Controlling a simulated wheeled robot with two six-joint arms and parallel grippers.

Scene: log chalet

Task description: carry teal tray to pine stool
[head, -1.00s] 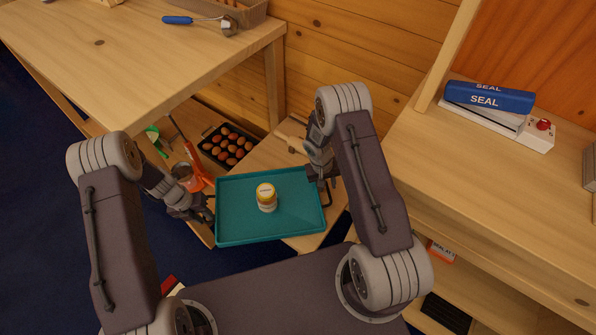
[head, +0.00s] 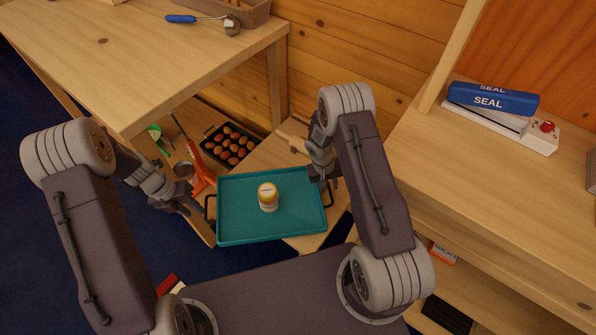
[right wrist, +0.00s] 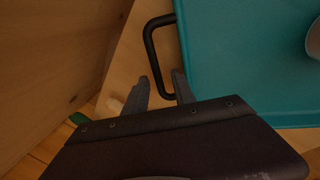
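The teal tray (head: 240,232) lies level on a low pale wooden top (head: 262,156), which may be the pine stool; its legs are hidden. A small white jar with a yellow lid (head: 268,196) stands upright on the tray. My left gripper (head: 195,208) is off the tray's left handle, just left of it, and looks open and empty. My right gripper (head: 328,184) is at the tray's right handle. In the right wrist view its fingers (right wrist: 160,88) are apart, with the black handle (right wrist: 150,45) reaching between their tips, not clamped.
A wooden table (head: 130,60) stands at the upper left. A counter (head: 500,200) with a blue-topped sealer (head: 492,98) is at the right.

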